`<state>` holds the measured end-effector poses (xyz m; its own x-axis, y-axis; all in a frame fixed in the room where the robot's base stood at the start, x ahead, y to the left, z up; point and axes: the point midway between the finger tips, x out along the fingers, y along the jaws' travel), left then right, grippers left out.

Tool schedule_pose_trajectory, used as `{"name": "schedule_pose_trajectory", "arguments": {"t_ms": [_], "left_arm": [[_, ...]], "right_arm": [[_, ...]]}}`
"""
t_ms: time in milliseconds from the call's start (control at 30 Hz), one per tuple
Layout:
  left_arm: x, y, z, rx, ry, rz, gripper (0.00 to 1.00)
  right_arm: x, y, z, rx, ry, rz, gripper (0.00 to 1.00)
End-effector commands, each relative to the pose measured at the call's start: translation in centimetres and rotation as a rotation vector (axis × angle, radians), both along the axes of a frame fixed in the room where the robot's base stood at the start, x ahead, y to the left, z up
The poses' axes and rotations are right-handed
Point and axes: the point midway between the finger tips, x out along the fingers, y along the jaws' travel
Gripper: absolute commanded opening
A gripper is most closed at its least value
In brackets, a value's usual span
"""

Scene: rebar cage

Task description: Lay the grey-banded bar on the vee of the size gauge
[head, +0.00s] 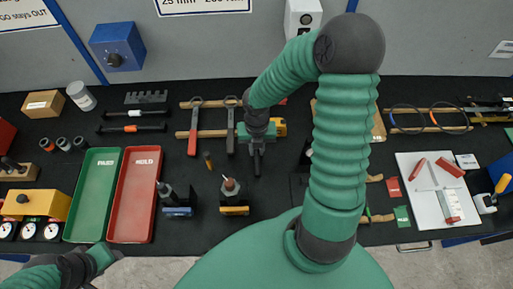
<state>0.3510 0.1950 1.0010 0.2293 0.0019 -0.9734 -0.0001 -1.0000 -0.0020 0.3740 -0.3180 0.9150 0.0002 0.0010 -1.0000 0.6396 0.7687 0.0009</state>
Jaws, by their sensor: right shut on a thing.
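My right gripper (257,160) is over the middle of the black bench, below the wooden strips. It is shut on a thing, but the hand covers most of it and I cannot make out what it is. Two dark bars lie on the left: one with a pale band (134,113) and one with an orange band (130,128). I cannot tell if the pale band is grey. A black notched block (146,98) behind them may be the size gauge, but its vee is not clear.
Green (91,192) and red (138,192) trays lie at the left. Two dark blocks, one blue-labelled (177,211) and one orange-labelled (235,210), stand near the front edge. A white board (430,192) lies at the right. My right arm hides the bench right of centre.

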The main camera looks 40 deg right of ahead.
Motion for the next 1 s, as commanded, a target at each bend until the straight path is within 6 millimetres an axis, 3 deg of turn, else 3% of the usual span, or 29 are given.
{"name": "schedule_pose_trajectory", "arguments": {"t_ms": [67,100,267,533,667,1000], "left_arm": [[0.0,0.0,-0.1,0.000,0.000,0.000,0.41],[0.0,0.0,-0.1,0.000,0.000,0.000,0.41],[0.0,0.0,-0.1,0.000,0.000,0.000,0.41],[0.0,0.0,-0.2,0.000,0.000,0.000,0.41],[0.0,0.0,-1.5,0.000,0.000,0.000,0.41],[0.0,0.0,2.5,0.000,0.000,0.000,0.41]], "right_arm": [[0.1,0.0,-0.3,0.000,0.000,0.001,0.00],[0.1,0.0,-0.3,0.000,0.000,0.000,0.20],[0.1,0.1,-0.3,-0.001,0.001,0.000,0.39],[0.0,0.0,-0.3,0.000,0.000,0.000,0.39],[0.0,-0.1,-0.9,-0.001,0.000,0.000,0.39],[0.7,0.4,9.3,-0.003,-0.004,-0.002,0.39]]}}
